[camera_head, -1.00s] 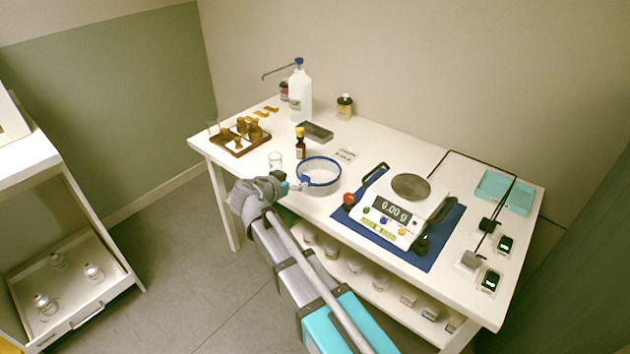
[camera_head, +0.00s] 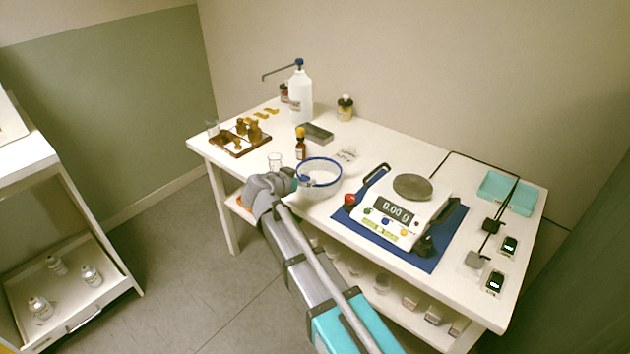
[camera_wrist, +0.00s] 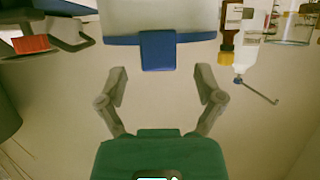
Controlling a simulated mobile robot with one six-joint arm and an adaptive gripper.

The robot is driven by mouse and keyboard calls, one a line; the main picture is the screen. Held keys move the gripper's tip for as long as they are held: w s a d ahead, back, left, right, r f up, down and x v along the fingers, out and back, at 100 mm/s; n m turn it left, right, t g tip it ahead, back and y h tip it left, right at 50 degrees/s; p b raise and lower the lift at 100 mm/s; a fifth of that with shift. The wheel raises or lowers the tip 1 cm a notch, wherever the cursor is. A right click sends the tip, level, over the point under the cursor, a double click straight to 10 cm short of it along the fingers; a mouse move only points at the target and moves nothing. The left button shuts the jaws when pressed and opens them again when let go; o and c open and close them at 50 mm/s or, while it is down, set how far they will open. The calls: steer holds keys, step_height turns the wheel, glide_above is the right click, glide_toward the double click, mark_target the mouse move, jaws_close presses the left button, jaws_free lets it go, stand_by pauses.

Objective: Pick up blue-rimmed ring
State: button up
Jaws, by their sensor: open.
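The blue-rimmed ring (camera_head: 319,180), a clear round wall with a blue band along its top, stands on the white table left of the scale. In the wrist view the ring (camera_wrist: 160,18) shows close up, with a blue tab (camera_wrist: 158,52) on its rim. My gripper (camera_head: 291,180) is at the ring's near left side in the head view. In the wrist view my gripper (camera_wrist: 161,74) is open, one finger on each side of the tab's line. The tab looks just beyond the fingertips, with nothing held. The gap is hard to judge.
A beaker (camera_head: 275,161) and a brown dropper bottle (camera_head: 300,148) stand just behind the ring. A pump bottle (camera_head: 300,98) and wooden rack (camera_head: 238,145) are farther back.

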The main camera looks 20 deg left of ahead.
steer(key=shift+x, duration=1.1)
jaws_close()
